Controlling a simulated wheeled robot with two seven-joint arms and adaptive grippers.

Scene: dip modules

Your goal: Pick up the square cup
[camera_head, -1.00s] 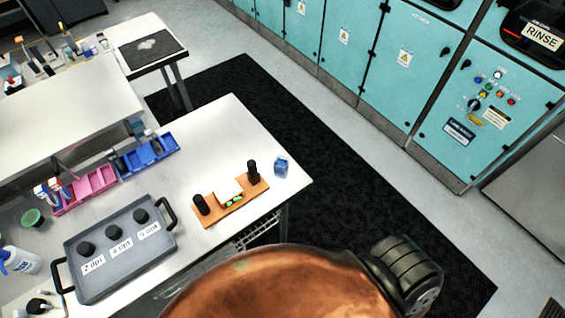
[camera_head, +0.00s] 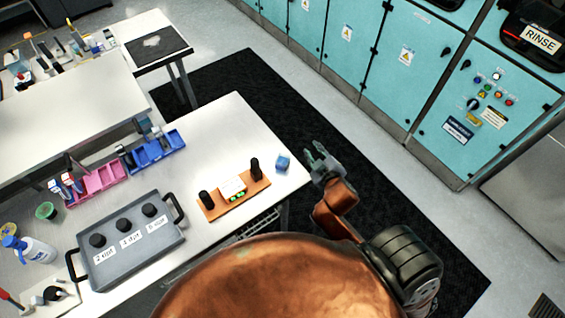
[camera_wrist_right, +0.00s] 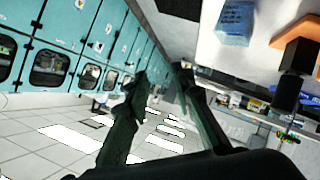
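The square cup (camera_head: 283,162) is a small blue cup standing near the right corner of the white table. It also shows in the right wrist view (camera_wrist_right: 235,22), near the top right. My right gripper (camera_head: 316,150) is beside the table's right edge, a short way right of the cup and apart from it. Its two fingers (camera_wrist_right: 157,82) are spread with nothing between them. My left gripper does not show in the head view.
An orange stand (camera_head: 234,198) with black posts sits left of the cup. A grey tray (camera_head: 135,262) with black knobs is at the front left. Blue (camera_head: 160,150) and pink (camera_head: 104,180) bins line the table's back. Dark mat (camera_head: 330,110) covers the floor beyond.

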